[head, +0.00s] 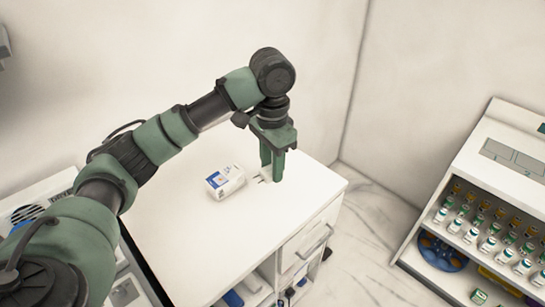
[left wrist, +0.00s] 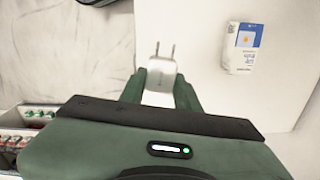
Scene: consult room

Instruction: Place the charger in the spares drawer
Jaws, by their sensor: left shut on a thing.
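My left gripper (head: 272,176) points down over the right part of the white counter (head: 240,225). It is shut on the white charger (head: 265,174), mostly hidden by the fingers in the head view. In the left wrist view the charger (left wrist: 162,73) sits between the fingers, its two metal prongs sticking out away from the palm. I cannot tell whether it touches the counter top. A drawer front with a bar handle (head: 314,243) is in the counter's front, below the top, and looks shut. No label on it can be read. My right gripper is not in view.
A small white and blue box (head: 225,182) stands on the counter left of the gripper. Open shelves (head: 262,285) with blue items lie left of and below the drawer. A rack of small vials (head: 490,225) stands at the right. Marble floor (head: 365,230) lies between.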

